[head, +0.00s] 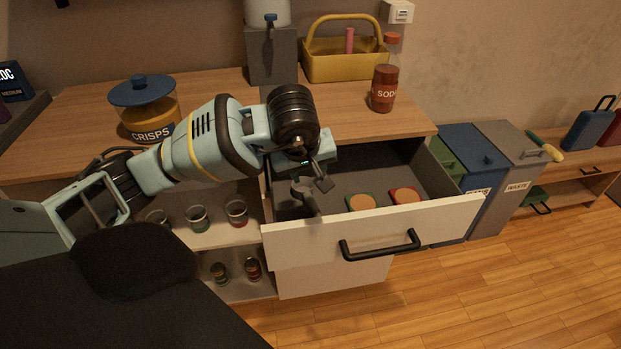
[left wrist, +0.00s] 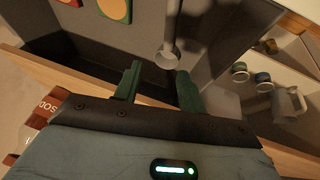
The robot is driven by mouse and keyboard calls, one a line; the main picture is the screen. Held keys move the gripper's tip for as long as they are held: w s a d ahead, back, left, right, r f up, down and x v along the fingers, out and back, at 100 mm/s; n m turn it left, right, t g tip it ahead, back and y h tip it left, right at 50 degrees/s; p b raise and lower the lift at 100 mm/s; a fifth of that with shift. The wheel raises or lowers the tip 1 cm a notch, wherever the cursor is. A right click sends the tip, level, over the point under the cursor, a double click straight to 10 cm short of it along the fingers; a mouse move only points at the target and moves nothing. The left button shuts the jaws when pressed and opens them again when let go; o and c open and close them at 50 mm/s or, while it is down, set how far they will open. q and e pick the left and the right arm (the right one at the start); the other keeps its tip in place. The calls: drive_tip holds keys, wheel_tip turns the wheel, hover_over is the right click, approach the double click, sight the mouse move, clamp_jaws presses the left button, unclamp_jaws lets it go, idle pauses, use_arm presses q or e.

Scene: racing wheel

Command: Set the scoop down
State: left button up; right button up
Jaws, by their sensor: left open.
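The grey scoop (left wrist: 168,52) shows in the left wrist view with its round end near my fingertips and its handle running up and away. It appears to lie inside the open drawer; whether it rests flat on the floor is hard to tell. In the head view, part of the scoop (head: 301,188) shows beside my fingers. My left gripper (head: 317,190) reaches down into the left part of the drawer (head: 455,215). In the left wrist view the gripper (left wrist: 158,85) is open, with nothing between its fingers. My right gripper is out of view.
Two coasters, green (head: 360,203) and red (head: 404,196), lie in the drawer to the right. On the counter above stand a soda bottle (head: 384,90), a yellow caddy (head: 345,68) and a crisps jar (head: 147,108). Cups (head: 197,218) stand on the shelf at left.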

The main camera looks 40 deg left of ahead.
use_arm(q)
drive_tip(key=shift+v, duration=2.25)
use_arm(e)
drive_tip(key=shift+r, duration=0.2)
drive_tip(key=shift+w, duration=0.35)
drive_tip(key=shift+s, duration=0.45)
